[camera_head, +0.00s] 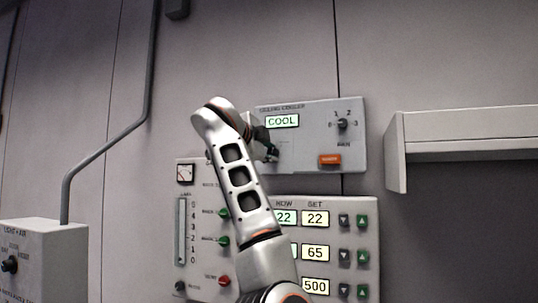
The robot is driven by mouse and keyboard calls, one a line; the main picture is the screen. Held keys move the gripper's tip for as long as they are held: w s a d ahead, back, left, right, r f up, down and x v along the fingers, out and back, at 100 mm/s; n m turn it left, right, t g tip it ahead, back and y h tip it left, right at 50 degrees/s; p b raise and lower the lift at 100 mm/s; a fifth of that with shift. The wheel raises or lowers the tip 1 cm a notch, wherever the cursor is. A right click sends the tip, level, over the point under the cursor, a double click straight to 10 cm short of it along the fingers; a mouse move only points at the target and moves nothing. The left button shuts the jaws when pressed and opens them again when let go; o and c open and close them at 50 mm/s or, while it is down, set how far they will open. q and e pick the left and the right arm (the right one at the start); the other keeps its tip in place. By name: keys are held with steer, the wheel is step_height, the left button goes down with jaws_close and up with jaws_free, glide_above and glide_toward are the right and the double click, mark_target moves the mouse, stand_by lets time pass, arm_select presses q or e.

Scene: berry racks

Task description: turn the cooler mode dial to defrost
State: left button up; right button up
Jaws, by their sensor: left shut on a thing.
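The ceiling cooler panel (310,160) is a grey box on the wall, with a green-lit display (282,121) reading COOL. My left gripper (270,150) is at the panel's left part, below the display, shut on the mode dial there. The gripper and my arm hide the dial, so its pointer and position marks cannot be read. My right gripper is not in view.
The same panel carries a fan dial (343,124) and an orange button (330,159). Below is a control panel (186,205) with lit readouts, knobs and arrow buttons. A shelf (460,120) juts out at right; a grey box (60,240) stands lower left.

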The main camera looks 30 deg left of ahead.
arm_select(q)
steer(key=m, duration=0.4)
steer(key=shift+d+y+b, duration=0.1)
steer(key=shift+y+b, duration=0.25)
steer(key=shift+y, duration=0.05)
steer(key=shift+m, duration=0.6)
steer(key=o, duration=1.1)
steer(key=v, duration=1.2)
steer(key=shift+r, duration=0.2)
